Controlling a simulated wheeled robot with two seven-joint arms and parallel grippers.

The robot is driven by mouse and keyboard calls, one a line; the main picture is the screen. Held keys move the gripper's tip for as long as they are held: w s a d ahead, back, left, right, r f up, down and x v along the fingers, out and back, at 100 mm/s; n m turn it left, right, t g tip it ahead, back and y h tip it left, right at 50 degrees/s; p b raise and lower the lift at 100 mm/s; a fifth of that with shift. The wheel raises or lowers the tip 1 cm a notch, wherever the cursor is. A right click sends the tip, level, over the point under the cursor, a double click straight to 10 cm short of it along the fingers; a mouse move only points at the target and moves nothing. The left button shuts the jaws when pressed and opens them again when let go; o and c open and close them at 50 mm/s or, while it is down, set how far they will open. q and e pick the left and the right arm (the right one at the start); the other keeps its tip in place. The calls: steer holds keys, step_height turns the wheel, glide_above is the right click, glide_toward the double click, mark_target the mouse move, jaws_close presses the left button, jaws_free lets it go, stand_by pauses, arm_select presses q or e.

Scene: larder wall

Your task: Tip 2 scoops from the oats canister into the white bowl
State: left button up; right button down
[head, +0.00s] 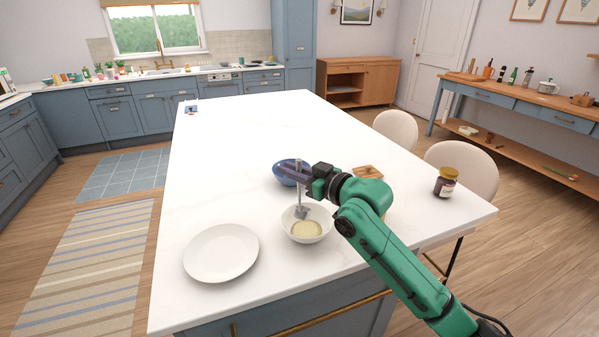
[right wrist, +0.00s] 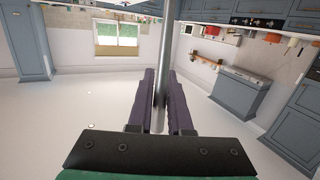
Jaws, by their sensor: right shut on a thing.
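My right gripper (head: 298,172) is shut on the upright handle of a grey metal scoop (head: 301,211). In the right wrist view, the handle (right wrist: 161,62) stands between the two dark fingers (right wrist: 161,102). The scoop's head is low at the white bowl (head: 288,226), over its back part; whether it touches the contents I cannot tell. Pale cream contents (head: 306,229) lie in the bowl. I cannot make out the oats canister for sure; a square wooden-topped thing (head: 367,171) is partly hidden behind my right arm. My left gripper is not in view.
A blue bowl (head: 287,170) stands just behind the white bowl. An empty white plate (head: 221,253) lies to the left, near the front edge. A dark jar with a label (head: 445,184) stands to the right. The far part of the white counter (head: 250,125) is mostly clear.

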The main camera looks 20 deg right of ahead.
arm_select(q)
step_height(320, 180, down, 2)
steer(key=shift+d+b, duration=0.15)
steer(key=shift+b, duration=0.35)
arm_select(e)
steer(key=s+a+n, duration=0.1)
steer(key=a+n, duration=0.1)
steer(key=s+a+n+t, duration=0.1)
steer(key=s+n, duration=0.1)
steer(key=shift+s+a+r+n, duration=0.1)
steer(key=shift+s+a+n, duration=0.15)
steer(key=shift+a+n, duration=0.1)
